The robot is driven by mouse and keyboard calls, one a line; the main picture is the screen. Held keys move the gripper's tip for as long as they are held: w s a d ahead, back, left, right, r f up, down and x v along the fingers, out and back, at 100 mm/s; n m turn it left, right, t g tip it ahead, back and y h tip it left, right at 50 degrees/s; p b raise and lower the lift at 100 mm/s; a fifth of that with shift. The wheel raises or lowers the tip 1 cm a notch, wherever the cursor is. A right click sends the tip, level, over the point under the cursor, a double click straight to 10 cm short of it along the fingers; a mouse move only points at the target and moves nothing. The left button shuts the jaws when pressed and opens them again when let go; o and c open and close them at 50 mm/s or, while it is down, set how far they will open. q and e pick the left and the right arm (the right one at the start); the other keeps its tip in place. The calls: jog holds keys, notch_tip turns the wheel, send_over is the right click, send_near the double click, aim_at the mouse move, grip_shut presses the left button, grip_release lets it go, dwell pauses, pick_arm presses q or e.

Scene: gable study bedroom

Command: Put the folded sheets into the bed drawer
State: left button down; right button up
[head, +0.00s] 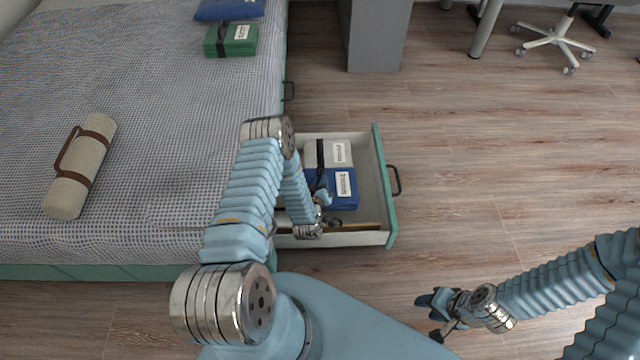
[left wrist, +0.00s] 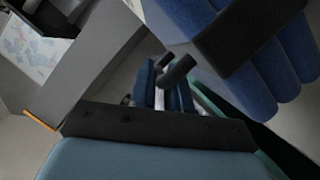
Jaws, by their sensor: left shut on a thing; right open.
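The bed drawer (head: 387,195) is pulled out from under the bed. Inside it lie a grey folded bundle (head: 345,153) with a white label and a dark strap, and a blue folded bundle (head: 345,200) in front of it, also labelled. My left gripper (head: 322,197) is down in the drawer, shut on the blue bundle; my arm hides part of it. The left wrist view shows blue folds with a dark band (left wrist: 285,45) beside my fingers (left wrist: 170,78). A green folded bundle (head: 232,40) and another blue one (head: 228,10) lie on the bed. My right gripper (head: 431,316) is open and empty above the floor.
A beige roll with brown straps (head: 82,165) lies on the checked bed (head: 160,130). A grey desk panel (head: 378,35) and a chair base (head: 553,40) stand at the back. The wooden floor right of the drawer is clear.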

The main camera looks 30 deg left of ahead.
pick_arm(q)
jog(key=c, duration=1.4)
grip_release()
jog(key=shift+s+a+f, duration=0.1)
jog(key=shift+s+f, duration=0.25)
jog(key=shift+f, duration=0.4)
jog(key=shift+o, duration=1.4)
jog(key=shift+w+r, duration=0.1)
jog(key=shift+r, duration=0.3)
jog(key=shift+s+r+p, duration=0.25)
jog(key=shift+r+p, duration=0.4)
jog(key=shift+p, duration=0.2)
jog(key=s+d+r+m+g+h, duration=0.2)
jog(key=s+d+m+g+h, duration=0.1)
jog(key=s+d, duration=0.4)
jog(key=s+d+r+m+g+h, duration=0.3)
jog(key=s+d+g, duration=0.2)
jog(key=s+d, duration=0.2)
jog(key=s+d+r+m+g+h, duration=0.2)
jog(key=s+d+m+g+h, duration=0.1)
jog(key=s+d+g, duration=0.2)
jog(key=shift+s+d+r, duration=0.1)
jog(key=shift+s+d, duration=0.25)
jog(key=shift+s, duration=0.25)
jog(key=shift+s+d+r, duration=0.1)
jog(key=shift+s+d, duration=0.2)
jog(key=shift+s, duration=0.35)
jog(key=shift+s+d+r, duration=0.1)
jog(key=shift+s+d, duration=0.25)
jog(key=shift+s, duration=0.25)
